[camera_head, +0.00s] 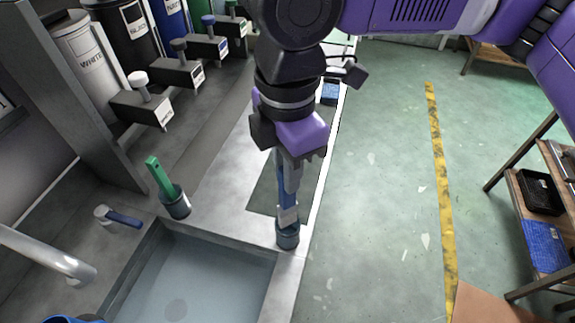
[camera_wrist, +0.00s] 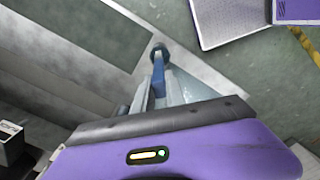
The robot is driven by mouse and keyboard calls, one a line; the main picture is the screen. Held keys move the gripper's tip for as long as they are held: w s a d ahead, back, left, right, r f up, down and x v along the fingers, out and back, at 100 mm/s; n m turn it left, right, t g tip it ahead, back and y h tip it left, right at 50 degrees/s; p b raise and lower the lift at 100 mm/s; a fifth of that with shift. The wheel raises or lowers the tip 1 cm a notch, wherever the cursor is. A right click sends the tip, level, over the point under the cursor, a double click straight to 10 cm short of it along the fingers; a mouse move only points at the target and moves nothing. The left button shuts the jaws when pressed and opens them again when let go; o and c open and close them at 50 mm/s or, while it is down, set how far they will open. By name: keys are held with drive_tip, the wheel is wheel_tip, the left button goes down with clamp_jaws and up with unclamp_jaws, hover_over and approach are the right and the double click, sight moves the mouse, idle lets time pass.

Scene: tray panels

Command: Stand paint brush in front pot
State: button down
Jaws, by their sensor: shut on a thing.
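My gripper (camera_head: 288,205) points down over the counter's right edge and is shut on a blue paint brush (camera_head: 284,185). The brush is upright, and its upper part is partly hidden by the fingers. A small grey-blue pot (camera_head: 288,238) stands directly below, at the sink's right corner. The brush's lower end meets the pot's mouth; I cannot tell how deep it goes. In the wrist view, the blue brush (camera_wrist: 159,76) runs from between the fingers to the dark round pot (camera_wrist: 158,50). A second pot (camera_head: 177,205) stands behind the sink, holding a green-handled brush (camera_head: 159,177).
A water-filled sink (camera_head: 190,275) lies left of the pot at my gripper. A blue-handled scraper or brush (camera_head: 122,218) lies on the counter by the tap (camera_head: 45,255). Labelled paint drums (camera_head: 82,60) with taps line the back left. Open floor (camera_head: 380,200) lies right.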

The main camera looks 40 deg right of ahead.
drive_tip(key=shift+f+b, duration=1.1)
drive_tip(key=shift+f, duration=1.25)
drive_tip(key=c, duration=1.3)
unclamp_jaws()
drive_tip(key=shift+r, duration=3.95)
